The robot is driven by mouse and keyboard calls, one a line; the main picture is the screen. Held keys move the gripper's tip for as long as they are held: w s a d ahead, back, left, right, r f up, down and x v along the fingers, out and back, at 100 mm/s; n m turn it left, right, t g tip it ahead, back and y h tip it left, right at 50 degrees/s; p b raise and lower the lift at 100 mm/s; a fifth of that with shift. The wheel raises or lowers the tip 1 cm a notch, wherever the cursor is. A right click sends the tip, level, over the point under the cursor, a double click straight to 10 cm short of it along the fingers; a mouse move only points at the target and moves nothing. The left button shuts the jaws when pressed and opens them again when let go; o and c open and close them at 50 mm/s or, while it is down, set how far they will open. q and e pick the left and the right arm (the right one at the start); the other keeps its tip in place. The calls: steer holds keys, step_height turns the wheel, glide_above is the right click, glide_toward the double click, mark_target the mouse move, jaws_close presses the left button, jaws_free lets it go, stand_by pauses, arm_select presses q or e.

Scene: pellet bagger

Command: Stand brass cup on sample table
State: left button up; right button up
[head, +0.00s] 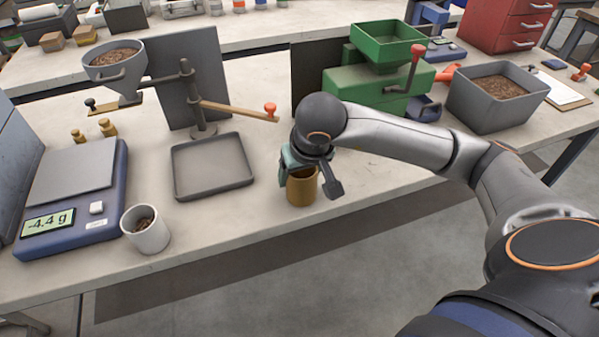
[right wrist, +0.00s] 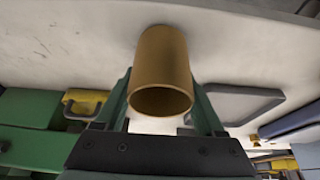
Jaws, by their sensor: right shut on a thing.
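The brass cup (head: 302,189) is near the front edge of the sample table (head: 262,215), to the right of the grey tray. It looks upright, and its lower end is at or close to the tabletop; I cannot tell whether it touches. My right gripper (head: 305,170) is shut on the cup from above and hides part of its rim. In the right wrist view the cup (right wrist: 163,62) sits between the green fingers of the gripper (right wrist: 162,104), its open, dark mouth facing the camera. My left gripper is not in view.
A grey tray (head: 212,190) and a stand with a funnel (head: 117,62) and wooden lever (head: 238,111) are to the left. Further left are a scale (head: 75,185) reading -4.4 g and a white cup (head: 146,239). A green machine (head: 372,90) and grey bin (head: 490,112) are behind right.

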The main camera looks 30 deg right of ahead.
steer(key=shift+f, duration=0.15)
steer(key=o, duration=1.4)
steer(key=shift+r, duration=0.25)
steer(key=p+v, duration=0.1)
steer(key=v, duration=1.1)
steer(key=shift+s+f, duration=0.1)
